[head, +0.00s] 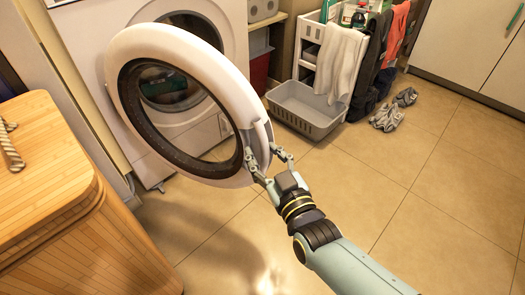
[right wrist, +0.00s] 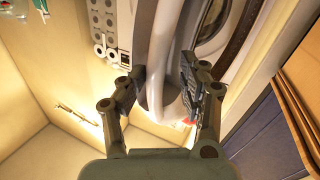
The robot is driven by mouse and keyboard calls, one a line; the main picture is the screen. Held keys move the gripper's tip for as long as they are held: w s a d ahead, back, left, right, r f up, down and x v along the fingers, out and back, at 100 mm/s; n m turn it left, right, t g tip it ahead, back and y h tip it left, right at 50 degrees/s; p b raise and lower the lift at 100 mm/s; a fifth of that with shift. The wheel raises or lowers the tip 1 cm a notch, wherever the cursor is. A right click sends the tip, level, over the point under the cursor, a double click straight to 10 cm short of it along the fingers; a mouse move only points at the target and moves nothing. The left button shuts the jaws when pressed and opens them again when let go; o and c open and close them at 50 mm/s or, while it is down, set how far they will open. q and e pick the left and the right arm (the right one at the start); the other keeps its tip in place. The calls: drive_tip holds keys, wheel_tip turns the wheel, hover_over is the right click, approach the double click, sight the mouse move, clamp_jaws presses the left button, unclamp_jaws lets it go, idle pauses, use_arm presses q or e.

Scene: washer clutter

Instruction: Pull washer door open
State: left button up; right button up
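The washer (head: 213,132) stands at the back left in the head view. Its round door (head: 126,43), a thick white ring with a dark inner rim, stands swung out from the opening. My right gripper (head: 265,160) is at the door's lower right edge, one finger on each side of it. In the right wrist view the fingers (right wrist: 165,82) are partly closed, with the white door edge (right wrist: 156,95) filling the space between them; the exact contact is partly hidden. My left gripper is not in view.
A wooden cabinet (head: 45,150) with a twisted rope handle stands close at the left. Grey cloths (head: 394,110) lie on the floor at right. The tiled floor in front is clear.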

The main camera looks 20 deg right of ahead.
drive_tip(key=shift+w+a+r, duration=0.15)
drive_tip(key=shift+a+r, duration=0.05)
drive_tip(key=s, duration=1.2)
